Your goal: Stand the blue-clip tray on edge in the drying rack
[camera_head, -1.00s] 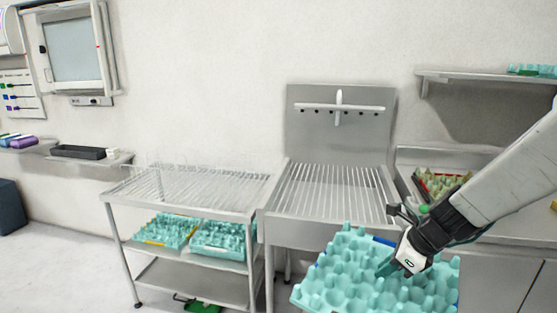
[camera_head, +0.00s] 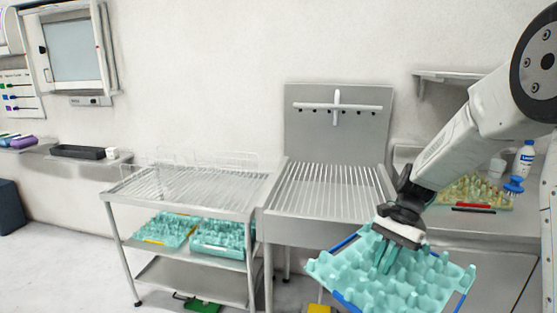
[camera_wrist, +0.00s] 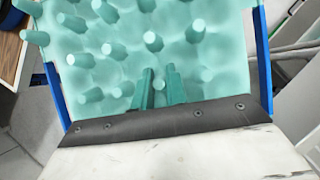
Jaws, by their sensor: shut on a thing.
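The blue-clip tray (camera_head: 336,272) is a teal, bumpy egg tray with blue clips along its edges. It is held up in front of the sink unit, roughly flat and a little tilted. My gripper (camera_head: 386,262) is shut on it from above, around one of its raised bumps. In the wrist view the tray (camera_wrist: 215,75) fills most of the picture, with a blue clip on each side and my gripper (camera_wrist: 158,85) at its middle. The drying rack (camera_head: 185,186), with upright clear wires, is on top of the metal cart at left, apart from the tray.
Two teal trays (camera_head: 222,253) lie on the cart's middle shelf, one with a yellow clip. The ribbed sink unit (camera_head: 325,188) stands between cart and arm. A green item (camera_head: 200,305) is low down.

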